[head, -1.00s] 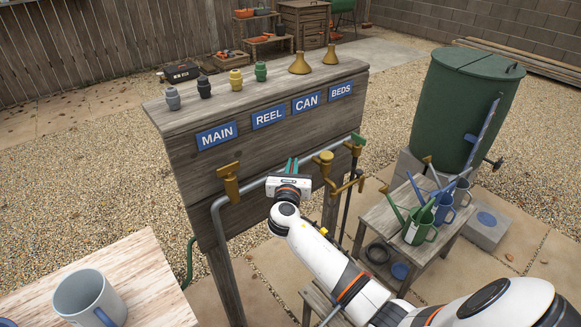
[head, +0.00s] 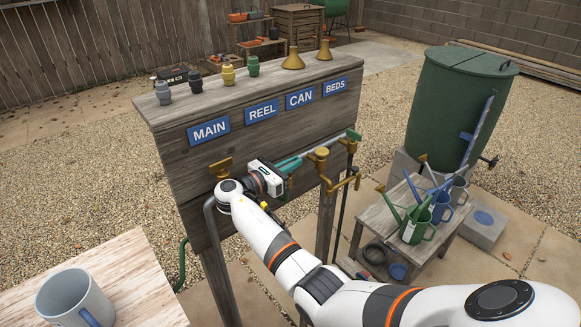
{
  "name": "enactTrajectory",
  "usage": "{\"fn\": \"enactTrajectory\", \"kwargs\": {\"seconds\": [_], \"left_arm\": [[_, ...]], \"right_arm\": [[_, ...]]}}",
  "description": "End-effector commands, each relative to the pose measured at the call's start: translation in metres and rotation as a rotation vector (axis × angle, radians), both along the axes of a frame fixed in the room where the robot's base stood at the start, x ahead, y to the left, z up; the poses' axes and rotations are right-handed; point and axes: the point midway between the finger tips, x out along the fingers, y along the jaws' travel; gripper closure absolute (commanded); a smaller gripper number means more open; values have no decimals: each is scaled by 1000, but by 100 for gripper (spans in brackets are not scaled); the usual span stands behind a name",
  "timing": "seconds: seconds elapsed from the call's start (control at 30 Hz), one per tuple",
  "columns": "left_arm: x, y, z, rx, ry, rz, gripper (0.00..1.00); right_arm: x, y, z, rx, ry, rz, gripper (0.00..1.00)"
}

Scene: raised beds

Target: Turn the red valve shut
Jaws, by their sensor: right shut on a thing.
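My right gripper (head: 288,166) is at the pipe on the wooden board, below the REEL sign (head: 262,111). Its teal fingers point right along the pipe and are shut on a valve handle that the gripper itself hides. No red shows, so the red valve's colour and exact angle cannot be seen; it fits the spot under the gripper. Brass taps show below the MAIN sign (head: 221,167) and the CAN sign (head: 321,160). A green handle (head: 354,136) is at the BEDS end. My left gripper is out of view.
A grey mug (head: 72,298) stands on a pale wooden table (head: 140,280) at lower left. Watering cans (head: 415,222) stand on a bench at right, before a green water barrel (head: 455,105). Several fittings (head: 227,75) line the board's top.

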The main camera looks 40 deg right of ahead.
Motion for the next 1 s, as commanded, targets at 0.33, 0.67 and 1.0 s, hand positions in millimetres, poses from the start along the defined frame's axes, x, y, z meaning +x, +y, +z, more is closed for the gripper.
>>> {"fn": "enactTrajectory", "kwargs": {"seconds": [0.33,0.67,1.0], "left_arm": [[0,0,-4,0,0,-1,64],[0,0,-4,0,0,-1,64],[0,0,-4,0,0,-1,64]], "right_arm": [[-1,0,0,1,-1,-51,100],[-1,-1,0,2,-1,-52,88],[-1,-1,0,1,0,-50,70]]}}
